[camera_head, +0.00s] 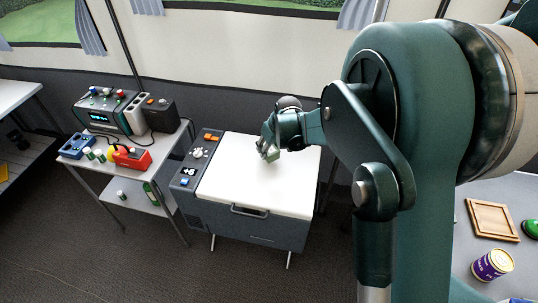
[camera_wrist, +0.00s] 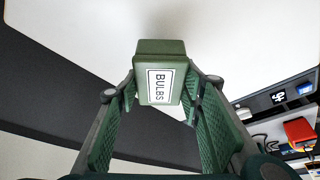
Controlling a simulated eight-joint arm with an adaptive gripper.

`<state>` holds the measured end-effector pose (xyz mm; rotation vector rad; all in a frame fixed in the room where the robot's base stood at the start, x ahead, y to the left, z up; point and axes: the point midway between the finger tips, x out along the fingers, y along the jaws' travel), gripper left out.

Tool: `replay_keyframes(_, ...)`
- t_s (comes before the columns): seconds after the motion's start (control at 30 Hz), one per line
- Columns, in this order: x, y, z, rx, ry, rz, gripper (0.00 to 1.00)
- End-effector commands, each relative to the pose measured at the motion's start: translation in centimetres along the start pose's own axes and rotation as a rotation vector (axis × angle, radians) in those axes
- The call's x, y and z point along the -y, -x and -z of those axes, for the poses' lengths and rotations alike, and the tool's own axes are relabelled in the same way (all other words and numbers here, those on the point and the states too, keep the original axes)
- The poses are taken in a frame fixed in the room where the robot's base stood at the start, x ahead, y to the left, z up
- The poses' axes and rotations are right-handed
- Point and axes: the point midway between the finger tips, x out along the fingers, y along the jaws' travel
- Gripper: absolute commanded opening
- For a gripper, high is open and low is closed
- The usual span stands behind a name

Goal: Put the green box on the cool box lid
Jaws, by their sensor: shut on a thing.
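The green box (camera_wrist: 160,62), with a white label reading BULBS, is between the fingertips of my gripper (camera_wrist: 160,95) in the wrist view. My gripper is shut on it. In the head view my gripper (camera_head: 268,148) is over the back part of the white cool box lid (camera_head: 245,190), and the green box (camera_head: 272,155) shows small at its tip. The lid also fills the background of the wrist view (camera_wrist: 240,35). I cannot tell whether the box touches the lid or hangs a little above it.
The cool box has a control panel (camera_head: 198,155) on its left and a front handle (camera_head: 249,211). A side table (camera_head: 85,165) at left holds devices and a red item (camera_head: 131,157). A counter at right holds a wooden tray (camera_head: 493,220) and a purple can (camera_head: 492,265). The lid's front is clear.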

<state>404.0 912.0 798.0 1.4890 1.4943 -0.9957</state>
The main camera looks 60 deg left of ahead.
Motion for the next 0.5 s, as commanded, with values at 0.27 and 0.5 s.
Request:
replay_keyframes(0.27,0.0,-1.0,-0.4,0.0,0.0,0.0,0.24)
replay_keyframes(0.5,0.0,-3.2,-1.3,0.0,0.0,0.0,0.24)
